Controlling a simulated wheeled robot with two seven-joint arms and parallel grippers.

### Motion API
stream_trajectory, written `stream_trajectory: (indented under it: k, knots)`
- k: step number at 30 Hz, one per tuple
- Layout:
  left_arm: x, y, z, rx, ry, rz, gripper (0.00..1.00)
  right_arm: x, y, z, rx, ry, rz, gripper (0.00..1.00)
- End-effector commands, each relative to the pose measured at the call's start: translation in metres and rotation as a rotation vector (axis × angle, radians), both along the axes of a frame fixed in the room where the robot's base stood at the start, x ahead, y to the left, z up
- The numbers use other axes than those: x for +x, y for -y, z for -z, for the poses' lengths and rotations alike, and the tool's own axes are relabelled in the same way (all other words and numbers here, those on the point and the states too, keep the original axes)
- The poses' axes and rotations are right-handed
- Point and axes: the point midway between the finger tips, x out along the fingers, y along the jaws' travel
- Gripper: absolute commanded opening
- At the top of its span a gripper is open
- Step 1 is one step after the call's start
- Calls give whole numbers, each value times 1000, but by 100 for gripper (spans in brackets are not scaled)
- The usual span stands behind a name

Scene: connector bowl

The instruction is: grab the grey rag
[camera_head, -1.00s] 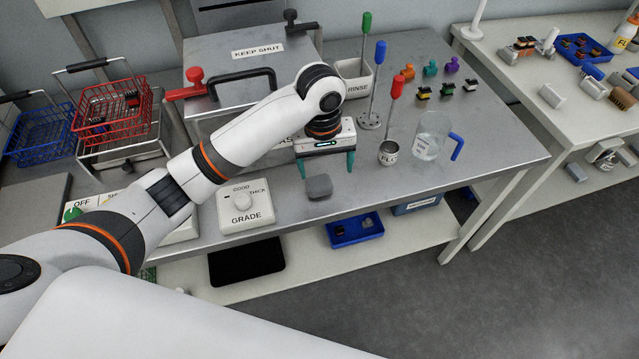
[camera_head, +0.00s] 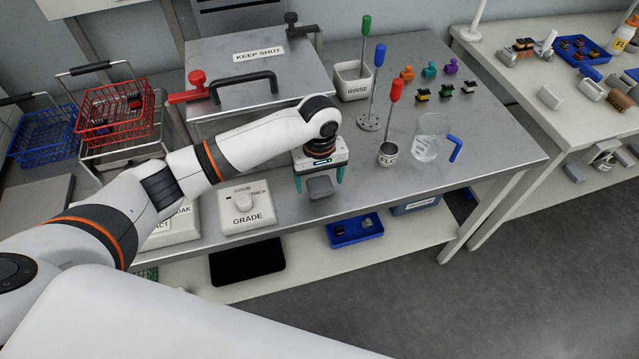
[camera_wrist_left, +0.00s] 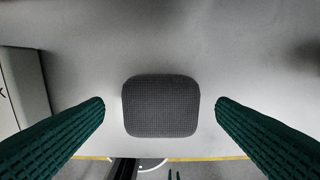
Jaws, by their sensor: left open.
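The grey rag (camera_head: 320,188) is a small rounded square pad lying on the steel table (camera_head: 400,200) near its front edge. In the left wrist view the rag (camera_wrist_left: 161,106) has a woven texture and lies midway between the two fingers, with a gap on each side. My left gripper (camera_head: 319,186) is open above the rag, with one green finger to its left and one to its right. In the left wrist view the gripper (camera_wrist_left: 160,112) shows both green fingers spread wide and touching nothing. My right gripper is out of view.
The GRADE dial box (camera_head: 246,210) stands left of the gripper. A metal cup (camera_head: 387,154) and a glass beaker (camera_head: 428,148) with a blue handle stand to the right. The steel box (camera_head: 240,60) marked KEEP SHUT is behind my arm. The table's front edge is close to the rag.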

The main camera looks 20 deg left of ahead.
Motion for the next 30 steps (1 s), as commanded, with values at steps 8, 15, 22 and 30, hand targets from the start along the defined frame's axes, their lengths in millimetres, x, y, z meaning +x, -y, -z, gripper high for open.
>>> stream_trajectory:
  k: [8,15,22,30]
  knots:
    - [0,0,18,-2,1,1,80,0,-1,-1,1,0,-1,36]
    - [0,0,18,-2,1,1,62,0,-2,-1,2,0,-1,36]
    - [0,0,17,-2,1,1,32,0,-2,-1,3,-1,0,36]
    - [1,1,11,-2,3,1,32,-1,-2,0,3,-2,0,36]
